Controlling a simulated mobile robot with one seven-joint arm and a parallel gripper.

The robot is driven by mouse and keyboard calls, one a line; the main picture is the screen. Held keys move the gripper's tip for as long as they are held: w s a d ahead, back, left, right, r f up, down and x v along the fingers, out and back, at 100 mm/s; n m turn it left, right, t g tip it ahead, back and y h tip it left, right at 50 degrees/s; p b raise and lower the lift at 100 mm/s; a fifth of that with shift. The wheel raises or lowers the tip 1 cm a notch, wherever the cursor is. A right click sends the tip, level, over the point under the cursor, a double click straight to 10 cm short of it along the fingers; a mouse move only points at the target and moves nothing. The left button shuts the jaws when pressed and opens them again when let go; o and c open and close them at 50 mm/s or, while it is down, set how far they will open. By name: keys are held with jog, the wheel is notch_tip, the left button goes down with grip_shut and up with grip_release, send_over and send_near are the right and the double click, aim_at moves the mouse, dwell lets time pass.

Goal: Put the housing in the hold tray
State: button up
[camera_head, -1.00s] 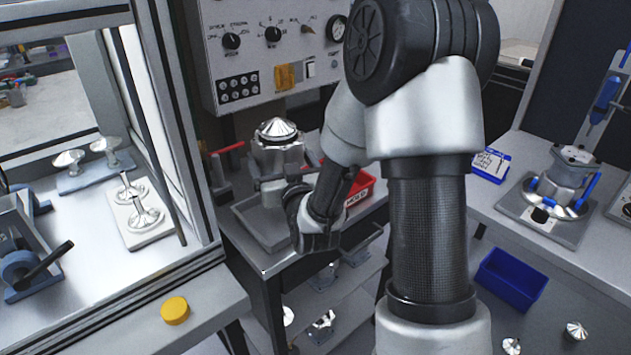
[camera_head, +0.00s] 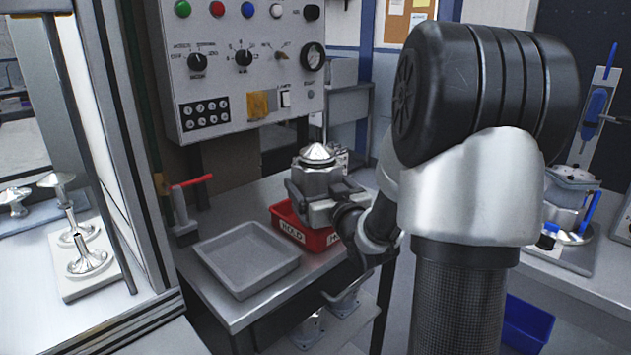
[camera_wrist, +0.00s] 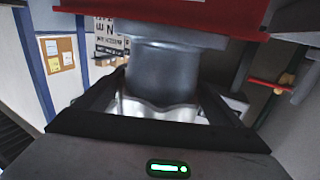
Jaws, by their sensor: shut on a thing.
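The housing (camera_head: 318,180), a grey metal body with a shiny conical top, is upright in my gripper (camera_head: 336,207) in the head view. The wrist view shows my gripper (camera_wrist: 160,103) shut on the housing (camera_wrist: 162,70), with a dark finger on each side. The red hold tray (camera_head: 292,232) is on the bench, its front wall lettered "HOLD". The housing appears over this tray, and its lower part hides much of the tray's inside. I cannot tell whether they touch. A red surface, likely the tray (camera_wrist: 170,12), crosses the top of the wrist view.
An empty grey tray (camera_head: 235,284) lies on the bench left of the hold tray. A red-handled clamp (camera_head: 183,215) stands behind it. The control panel (camera_head: 240,70) rises at the back. A blue bin (camera_head: 525,325) is low at right.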

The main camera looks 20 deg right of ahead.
jog(key=shift+f+b, duration=0.6)
jog(key=shift+f, duration=1.3)
jog(key=shift+f, duration=0.2)
